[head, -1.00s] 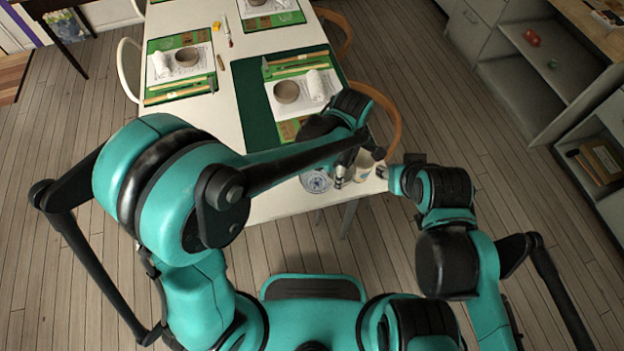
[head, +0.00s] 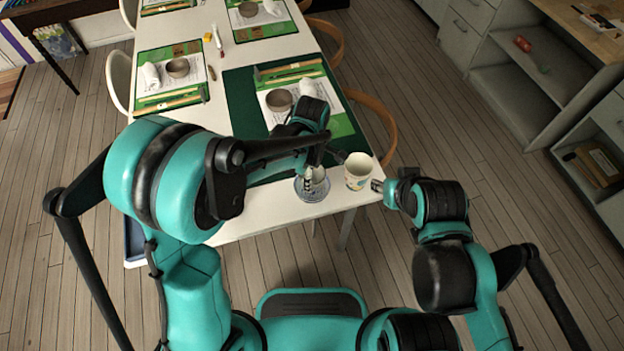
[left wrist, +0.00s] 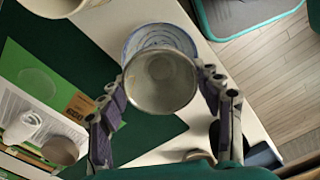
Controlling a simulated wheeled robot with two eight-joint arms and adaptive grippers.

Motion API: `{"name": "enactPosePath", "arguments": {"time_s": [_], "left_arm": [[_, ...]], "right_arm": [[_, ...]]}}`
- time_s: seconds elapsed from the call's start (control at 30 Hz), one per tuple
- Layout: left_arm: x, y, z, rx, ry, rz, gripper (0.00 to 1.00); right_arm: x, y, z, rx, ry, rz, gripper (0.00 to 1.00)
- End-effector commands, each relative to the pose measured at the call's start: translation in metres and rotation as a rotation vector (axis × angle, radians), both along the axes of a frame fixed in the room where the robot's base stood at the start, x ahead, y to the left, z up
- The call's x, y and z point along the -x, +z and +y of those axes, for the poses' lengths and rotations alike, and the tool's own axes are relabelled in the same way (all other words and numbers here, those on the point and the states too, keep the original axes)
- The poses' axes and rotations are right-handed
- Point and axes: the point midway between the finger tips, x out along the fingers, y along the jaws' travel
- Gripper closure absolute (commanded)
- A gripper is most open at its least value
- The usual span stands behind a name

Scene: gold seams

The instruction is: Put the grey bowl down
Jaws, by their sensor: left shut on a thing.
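My left gripper (left wrist: 162,90) is shut on a grey bowl (left wrist: 162,84), with one finger on each side of it. In the left wrist view the bowl lies in front of a blue-and-white patterned dish (left wrist: 160,38) and hides part of it. In the head view my left gripper (head: 314,180) is over that dish (head: 311,193) near the table's front edge. I cannot tell whether bowl and dish touch. My right gripper (head: 378,186) is beside a patterned white cup (head: 358,172) at the table corner; its finger opening is unclear.
Another grey bowl (head: 279,100) stands on the nearest place setting, with a rolled napkin and green mat. More settings lie farther back on the white table (head: 262,222). The table's front edge is close to the dish. Chairs line both sides.

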Motion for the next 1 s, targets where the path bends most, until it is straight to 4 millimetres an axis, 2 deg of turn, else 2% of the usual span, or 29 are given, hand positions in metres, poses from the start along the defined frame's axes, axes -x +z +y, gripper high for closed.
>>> {"name": "enactPosePath", "arguments": {"time_s": [0.03,0.1,0.17,0.4,0.9,0.93,1.0], "left_arm": [[0.000,-0.012,0.000,0.000,0.000,0.000,0.67],[0.000,-0.023,0.000,0.000,0.000,0.000,0.67],[0.000,-0.028,0.000,0.000,0.000,0.000,0.67],[0.000,-0.027,0.000,0.000,0.000,0.000,0.67],[0.000,-0.040,-0.001,0.000,0.000,0.000,0.67],[0.000,-0.040,-0.001,0.000,0.000,0.001,0.33],[0.001,-0.040,0.000,0.000,0.000,0.001,0.15]], "right_arm": [[0.000,-0.008,0.000,0.000,0.000,0.000,0.60],[0.000,-0.013,0.000,0.000,0.000,0.000,0.60],[0.000,-0.015,0.000,0.000,0.000,0.000,0.60],[0.000,-0.013,0.000,0.000,0.000,0.000,0.60],[0.000,-0.024,0.000,0.000,0.000,0.000,0.60],[0.000,-0.024,0.000,0.000,0.000,0.000,0.60],[0.000,-0.024,0.000,0.000,0.000,0.000,0.60]]}}
